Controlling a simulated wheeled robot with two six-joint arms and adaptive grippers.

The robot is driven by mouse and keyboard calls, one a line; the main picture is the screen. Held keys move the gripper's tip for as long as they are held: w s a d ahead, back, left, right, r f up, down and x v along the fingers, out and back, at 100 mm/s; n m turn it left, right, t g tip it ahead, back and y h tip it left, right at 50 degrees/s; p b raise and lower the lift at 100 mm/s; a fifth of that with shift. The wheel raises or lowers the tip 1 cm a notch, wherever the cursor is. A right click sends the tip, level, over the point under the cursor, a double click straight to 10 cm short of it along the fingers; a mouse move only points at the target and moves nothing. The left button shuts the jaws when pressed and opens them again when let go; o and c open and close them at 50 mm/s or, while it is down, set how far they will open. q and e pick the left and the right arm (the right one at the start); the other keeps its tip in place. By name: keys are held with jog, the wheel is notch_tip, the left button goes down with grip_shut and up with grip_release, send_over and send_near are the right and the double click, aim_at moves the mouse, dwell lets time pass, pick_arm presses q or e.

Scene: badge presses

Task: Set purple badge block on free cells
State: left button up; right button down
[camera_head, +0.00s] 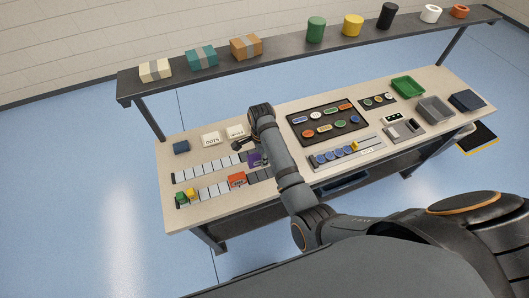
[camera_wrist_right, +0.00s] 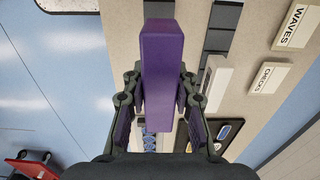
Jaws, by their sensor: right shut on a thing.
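The purple badge block (camera_head: 254,158) is over the right part of two cell strips on the bench in the head view. In the right wrist view it is a long purple bar (camera_wrist_right: 162,65) pointing away from the palm. My right gripper (camera_wrist_right: 160,105) is shut on it, a finger on each side. The upper strip (camera_head: 205,166) and lower strip (camera_head: 212,191) have pale cells at left; the lower has dark cells at right. A green and yellow block (camera_head: 186,198) and an orange-red block (camera_head: 236,180) are at the lower strip. My right arm hides part of the strips. My left gripper is not in view.
A dark tray (camera_head: 328,125) of coloured badges lies right of my arm, with a blue-disc rack (camera_head: 340,156) before it. Label blocks (camera_head: 210,138) stand behind the strips. Green (camera_head: 408,87) and grey bins (camera_head: 435,108) are at right. A shelf (camera_head: 290,53) overhangs the back.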

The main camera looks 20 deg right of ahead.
jog(key=shift+s+a+f, duration=0.25)
jog(key=shift+a+f, duration=0.2)
jog(key=shift+f, duration=0.05)
jog(key=shift+w+d+f, duration=0.1)
jog(key=shift+d+f, duration=0.05)
jog(key=shift+f, duration=0.45)
jog(key=shift+d+f, duration=0.1)
jog(key=shift+f, duration=0.5)
jog(key=b, duration=0.3)
send_over(261, 174)
notch_tip(261, 174, down, 5)
jog(key=shift+r, duration=0.15)
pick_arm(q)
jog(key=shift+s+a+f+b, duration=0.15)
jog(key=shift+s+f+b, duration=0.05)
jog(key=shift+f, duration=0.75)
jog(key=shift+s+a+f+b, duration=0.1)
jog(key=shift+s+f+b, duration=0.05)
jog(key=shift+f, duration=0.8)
pick_arm(e)
jog(key=shift+d+f, duration=0.1)
jog(key=shift+f, duration=0.45)
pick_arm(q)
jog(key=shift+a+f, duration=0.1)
pick_arm(e)
jog(key=shift+f, duration=0.25)
jog(key=c, duration=1)
grip_release()
jog(key=shift+r, duration=0.1)
